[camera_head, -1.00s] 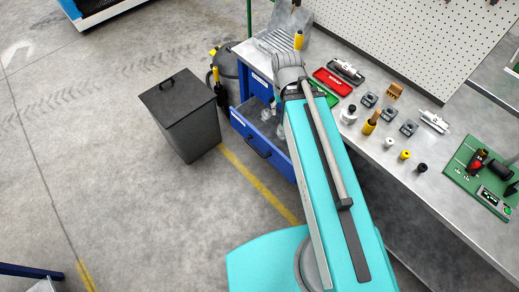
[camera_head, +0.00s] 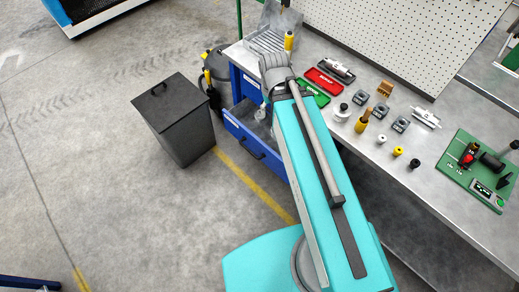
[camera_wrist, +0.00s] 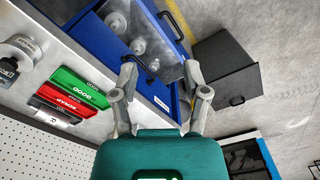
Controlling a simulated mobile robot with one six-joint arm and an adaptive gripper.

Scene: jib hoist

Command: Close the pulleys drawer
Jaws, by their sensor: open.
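The pulleys drawer (camera_head: 262,150) is a blue drawer pulled out of the blue cabinet under the bench, seen left of my arm in the head view. In the wrist view the open drawer (camera_wrist: 100,40) is at the top, with several pale round pulleys (camera_wrist: 138,46) inside and a dark handle on its front. My gripper (camera_wrist: 160,84) is open and empty, with its two fingers spread toward the cabinet face and the drawer's side. I cannot tell whether a finger touches it. In the head view my arm hides the gripper and part of the drawer.
The bench (camera_head: 440,205) carries green and red trays, several small parts and a green board (camera_head: 480,170). Floor in front of the drawer is clear.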

